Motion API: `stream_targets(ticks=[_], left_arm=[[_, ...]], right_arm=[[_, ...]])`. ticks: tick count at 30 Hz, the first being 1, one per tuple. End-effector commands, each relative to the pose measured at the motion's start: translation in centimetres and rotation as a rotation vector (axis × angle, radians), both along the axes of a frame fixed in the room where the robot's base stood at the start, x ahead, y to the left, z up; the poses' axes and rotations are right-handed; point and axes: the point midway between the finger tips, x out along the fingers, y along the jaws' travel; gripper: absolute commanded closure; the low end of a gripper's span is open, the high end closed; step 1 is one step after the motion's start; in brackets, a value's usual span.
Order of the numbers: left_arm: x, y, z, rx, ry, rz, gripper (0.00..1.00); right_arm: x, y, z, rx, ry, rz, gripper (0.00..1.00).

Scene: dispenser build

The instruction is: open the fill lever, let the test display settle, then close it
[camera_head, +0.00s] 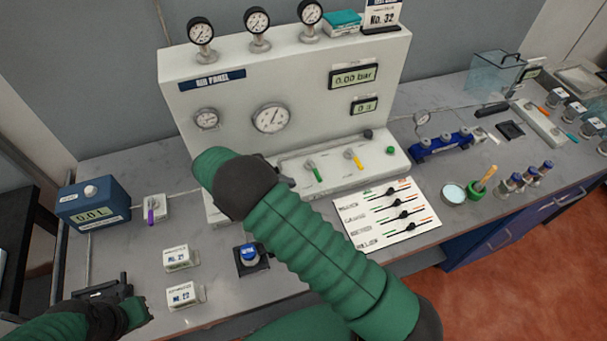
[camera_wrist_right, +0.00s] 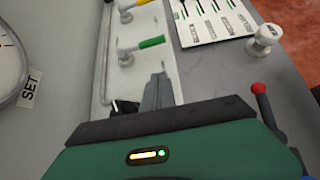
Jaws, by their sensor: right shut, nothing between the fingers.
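The white test panel (camera_head: 290,95) stands at the back with a display reading 0.00 bar (camera_head: 353,77) and a smaller one below it (camera_head: 364,105). On its base ledge are a green-handled lever (camera_head: 314,171) and a yellow-handled lever (camera_head: 354,158); both also show in the wrist view, green (camera_wrist_right: 141,47) and yellow (camera_wrist_right: 132,5). I cannot read which is the fill lever. My right gripper (camera_wrist_right: 159,80) is shut and empty over the ledge, near a dark part (camera_wrist_right: 122,107); my forearm hides this area in the head view. My left gripper (camera_head: 118,291) is at the lower left.
A blue box display (camera_head: 93,205) and a purple-handled valve (camera_head: 151,212) stand left. Small labelled blocks (camera_head: 178,257) and a blue-capped fitting (camera_head: 249,255) lie in front. A printed card (camera_head: 390,215) lies right of my arm. Bottles and a blue manifold (camera_head: 441,145) stand further right.

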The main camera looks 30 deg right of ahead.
Motion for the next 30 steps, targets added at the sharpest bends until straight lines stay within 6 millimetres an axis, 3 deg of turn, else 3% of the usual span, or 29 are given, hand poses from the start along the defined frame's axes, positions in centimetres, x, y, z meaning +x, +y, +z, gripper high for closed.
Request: stream_targets(ticks=[2, 9, 30], left_arm=[[0.0, 0.0, 0.7, 0.0, 0.0, 0.0, 1.0], [0.0, 0.0, 2.1, 0.0, 0.0, 0.0, 1.0], [0.0, 0.0, 2.4, 0.0, 0.0, 0.0, 1.0]], right_arm=[[-0.4, -1.4, -0.9, -0.001, 0.005, -0.003, 1.0], [-1.1, -4.7, -0.2, 0.0, 0.0, -0.002, 1.0], [-1.0, -5.7, -0.2, 0.0, 0.0, 0.039, 1.0]])
